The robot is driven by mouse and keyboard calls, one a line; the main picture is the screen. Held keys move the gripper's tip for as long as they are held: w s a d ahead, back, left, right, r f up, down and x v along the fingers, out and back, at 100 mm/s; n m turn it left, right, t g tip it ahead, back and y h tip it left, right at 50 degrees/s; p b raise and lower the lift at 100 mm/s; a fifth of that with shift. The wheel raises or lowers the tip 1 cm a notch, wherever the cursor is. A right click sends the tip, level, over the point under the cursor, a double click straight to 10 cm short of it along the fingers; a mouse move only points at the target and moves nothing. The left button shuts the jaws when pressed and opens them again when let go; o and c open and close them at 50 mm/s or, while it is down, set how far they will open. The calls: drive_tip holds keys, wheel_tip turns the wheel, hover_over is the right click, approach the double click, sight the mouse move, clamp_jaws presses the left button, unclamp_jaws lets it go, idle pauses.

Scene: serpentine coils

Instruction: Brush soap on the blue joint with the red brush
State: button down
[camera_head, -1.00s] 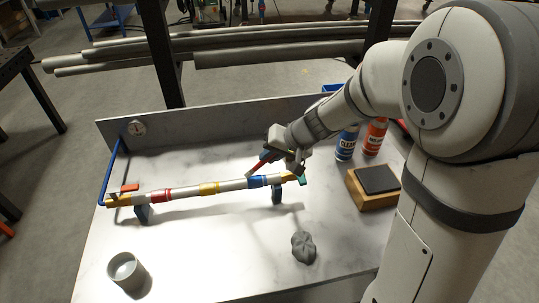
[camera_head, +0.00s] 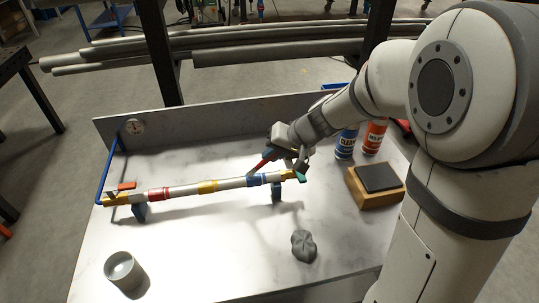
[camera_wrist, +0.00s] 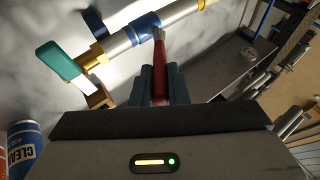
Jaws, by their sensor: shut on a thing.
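My gripper (camera_head: 287,160) is shut on the red brush (camera_head: 262,162). In the wrist view the red brush (camera_wrist: 172,82) sticks out between the fingers (camera_wrist: 158,85), its pale bristle tip at the blue joint (camera_wrist: 143,28). I cannot tell whether the bristles touch it. In the head view the blue joint (camera_head: 254,180) is a blue band near the right end of the pipe (camera_head: 228,184), left of the right-hand stand. A grey cup (camera_head: 123,272) with pale contents stands at the front left of the table; I cannot tell whether it holds soap.
The pipe also carries a yellow band (camera_head: 207,187) and a red band (camera_head: 158,194). A green handle (camera_head: 300,176) is at its right end. A blue-labelled can (camera_head: 346,143), a red can (camera_head: 373,137), a wooden block with dark top (camera_head: 376,183) and a grey lump (camera_head: 303,245) stand to the right.

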drive_tip(key=d+b, duration=0.2)
drive_tip(key=d, duration=0.1)
drive_tip(key=shift+w+d+f, duration=0.15)
drive_tip(key=shift+w+f, duration=0.05)
drive_tip(key=shift+w, duration=0.2)
idle(0.4)
drive_tip(key=shift+b, duration=0.4)
drive_tip(key=shift+s, duration=0.1)
drive_tip(key=shift+s+a+b, duration=0.2)
drive_tip(key=shift+a+b, duration=0.05)
drive_tip(key=shift+a, duration=0.45)
drive_tip(key=shift+s+a+b, duration=0.2)
drive_tip(key=shift+a+b, duration=0.05)
drive_tip(key=shift+a, duration=0.4)
drive_tip(key=shift+a+r, duration=0.15)
drive_tip(key=shift+a, duration=0.7)
drive_tip(key=shift+b, duration=0.6)
drive_tip(key=shift+d, duration=0.1)
